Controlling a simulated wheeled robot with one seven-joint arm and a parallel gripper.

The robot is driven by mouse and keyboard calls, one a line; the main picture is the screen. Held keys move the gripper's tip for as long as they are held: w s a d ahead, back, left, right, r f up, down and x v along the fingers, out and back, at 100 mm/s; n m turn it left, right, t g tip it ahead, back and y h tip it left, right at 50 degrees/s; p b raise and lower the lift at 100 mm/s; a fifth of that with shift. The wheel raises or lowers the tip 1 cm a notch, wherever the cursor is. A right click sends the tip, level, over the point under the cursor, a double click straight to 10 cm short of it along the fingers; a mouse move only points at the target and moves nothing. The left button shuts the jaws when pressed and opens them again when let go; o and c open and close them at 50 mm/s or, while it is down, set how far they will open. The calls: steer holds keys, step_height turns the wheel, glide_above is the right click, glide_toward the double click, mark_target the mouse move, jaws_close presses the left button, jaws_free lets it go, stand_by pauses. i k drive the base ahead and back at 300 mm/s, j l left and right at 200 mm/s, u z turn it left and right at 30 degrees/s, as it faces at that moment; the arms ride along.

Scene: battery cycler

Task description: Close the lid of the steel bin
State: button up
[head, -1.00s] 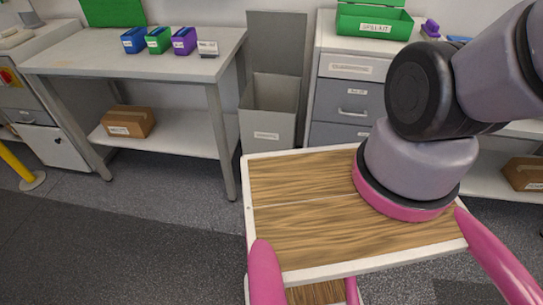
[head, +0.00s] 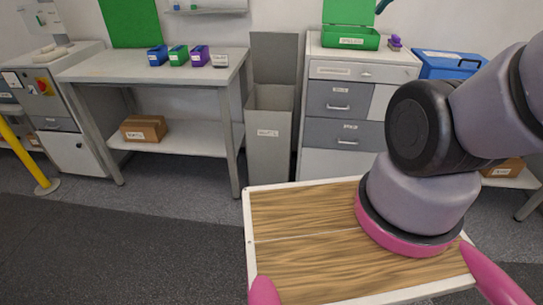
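The steel bin (head: 268,146) is a tall grey box with a label on its front. It stands on the floor between the workbench and the drawer cabinet. Its lid (head: 274,58) is raised upright at the back, so the bin is open. The lower right of the bin is partly behind my own wooden-topped tray. My arm rises at the right of the head view. A small part of a dark teal piece shows at the top edge near the green box, and I cannot tell what it is. My gripper's fingers are not visible.
The workbench (head: 100,68) with small coloured boxes stands left of the bin. The drawer cabinet (head: 335,160) with an open green box (head: 350,37) stands right of it. A yellow post (head: 25,155) is at far left. The floor (head: 130,230) at left front is clear.

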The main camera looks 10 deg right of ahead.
mark_target(274, 54)
steer(key=i+j, duration=0.2)
steer(key=i, duration=0.4)
steer(key=i+j, duration=0.2)
steer(key=i, duration=0.35)
steer(key=i+j, duration=0.15)
steer(key=i, duration=0.45)
steer(key=i+j, duration=0.2)
steer(key=i, duration=0.35)
